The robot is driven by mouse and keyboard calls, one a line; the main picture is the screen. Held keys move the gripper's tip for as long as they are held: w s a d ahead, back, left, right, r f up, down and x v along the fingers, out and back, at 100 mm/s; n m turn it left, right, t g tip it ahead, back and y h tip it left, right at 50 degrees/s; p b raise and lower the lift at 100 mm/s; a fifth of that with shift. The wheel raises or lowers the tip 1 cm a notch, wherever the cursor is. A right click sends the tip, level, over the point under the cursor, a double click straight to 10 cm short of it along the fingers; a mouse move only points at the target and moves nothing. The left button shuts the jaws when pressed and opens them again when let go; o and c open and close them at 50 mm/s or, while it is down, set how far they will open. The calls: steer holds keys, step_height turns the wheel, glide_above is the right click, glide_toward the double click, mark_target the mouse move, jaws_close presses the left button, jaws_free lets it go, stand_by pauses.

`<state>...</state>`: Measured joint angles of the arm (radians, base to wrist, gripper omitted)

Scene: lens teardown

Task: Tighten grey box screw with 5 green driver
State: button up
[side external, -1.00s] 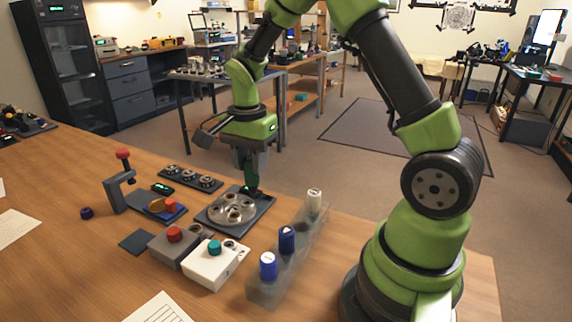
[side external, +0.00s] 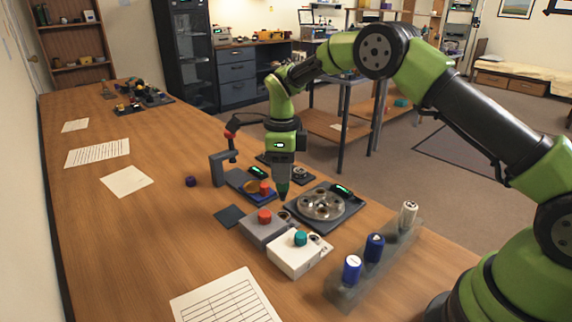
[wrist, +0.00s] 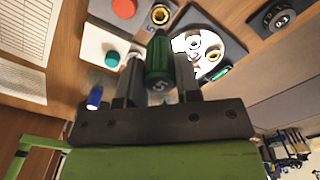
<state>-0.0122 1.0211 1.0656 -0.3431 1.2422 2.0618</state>
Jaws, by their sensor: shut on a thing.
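My gripper (side external: 282,184) points down and is shut on the green driver. The green driver (wrist: 158,62), marked 5, stands between the fingers in the wrist view, its tip directed away from the wrist. In the side view the driver hangs close to the far right corner of the grey box (side external: 258,233), apparently above it. The grey box has a red button (side external: 264,217) and a round screw hole with a yellow ring (wrist: 160,15). The screw inside the hole cannot be made out.
A white box (side external: 292,262) with a teal button stands beside the grey box. A dark tray (side external: 349,213) with a round metal plate lies to the right. A grey rack (side external: 345,297) holds blue and white drivers. A clamp stand (side external: 217,169) stands behind. The left table is mostly clear.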

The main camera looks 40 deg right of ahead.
mark_target(283, 189)
steer(key=n, duration=0.2)
steer(key=f+n, duration=0.1)
steer(key=n, duration=0.5)
steer(key=shift+f, duration=0.3)
steer(key=n, duration=0.5)
steer(key=shift+f, duration=0.4)
steer(key=n, duration=0.4)
steer(key=shift+f, duration=0.3)
steer(key=shift+f+n, duration=0.15)
steer(key=shift+n, duration=0.45)
steer(key=shift+f, duration=0.3)
steer(key=shift+f, duration=0.7)
steer(key=m, duration=0.3)
steer(key=shift+m, duration=0.4)
